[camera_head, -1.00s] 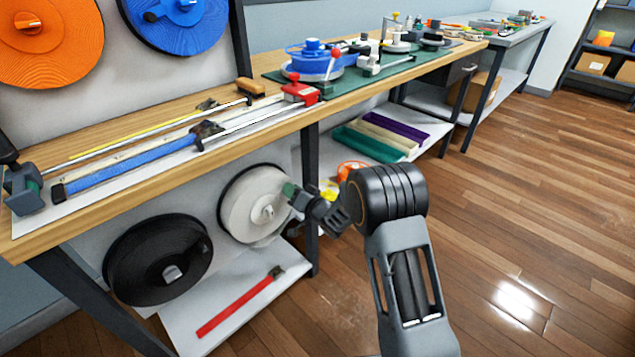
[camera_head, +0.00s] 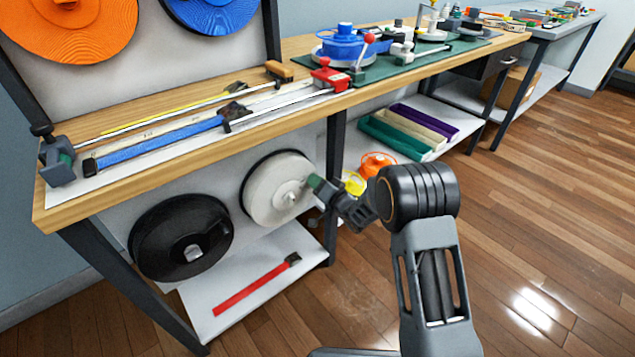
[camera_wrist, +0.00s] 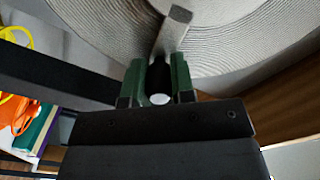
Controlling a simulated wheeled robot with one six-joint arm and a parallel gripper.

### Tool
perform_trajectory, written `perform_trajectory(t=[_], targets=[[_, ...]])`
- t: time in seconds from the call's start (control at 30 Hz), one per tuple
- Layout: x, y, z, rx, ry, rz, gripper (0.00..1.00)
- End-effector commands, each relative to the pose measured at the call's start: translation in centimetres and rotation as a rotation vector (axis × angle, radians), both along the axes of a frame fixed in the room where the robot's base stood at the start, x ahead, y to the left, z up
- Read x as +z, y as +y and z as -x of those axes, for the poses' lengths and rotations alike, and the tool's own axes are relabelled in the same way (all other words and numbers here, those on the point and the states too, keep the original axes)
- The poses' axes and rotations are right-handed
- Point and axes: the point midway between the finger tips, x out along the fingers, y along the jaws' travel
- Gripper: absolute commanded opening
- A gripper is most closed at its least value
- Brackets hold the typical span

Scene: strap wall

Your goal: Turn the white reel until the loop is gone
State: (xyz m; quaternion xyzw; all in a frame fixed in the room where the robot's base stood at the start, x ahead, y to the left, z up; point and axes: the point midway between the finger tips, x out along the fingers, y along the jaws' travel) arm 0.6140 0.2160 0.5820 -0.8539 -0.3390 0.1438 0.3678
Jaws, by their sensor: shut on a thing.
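The white reel (camera_head: 268,190) hangs upright under the bench, to the right of a black reel. In the wrist view its ribbed white face (camera_wrist: 235,35) fills the top. A grey crank arm (camera_wrist: 174,30) runs from it down to a dark handle (camera_wrist: 158,80). My gripper (camera_wrist: 157,68) has its green fingers shut on that handle, one on each side. In the head view my gripper (camera_head: 314,183) is at the right part of the white reel. No loop of strap can be made out; part of the reel's right edge is hidden behind my gripper.
The black reel (camera_head: 180,238) is close on the left. A bench leg (camera_head: 335,170) stands just behind my gripper. A red strap (camera_head: 255,285) lies on the low shelf. Yellow (camera_head: 354,183) and orange (camera_head: 377,162) items sit to the right. The floor (camera_head: 540,200) at right is clear.

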Motion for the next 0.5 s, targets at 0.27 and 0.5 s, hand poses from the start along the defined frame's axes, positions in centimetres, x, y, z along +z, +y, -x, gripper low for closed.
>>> perform_trajectory(t=[0.27, 0.5], targets=[[-0.18, -0.08, 0.04, 0.000, 0.002, 0.004, 0.46], [-0.12, -0.14, 0.03, -0.001, 0.003, 0.002, 0.48]])
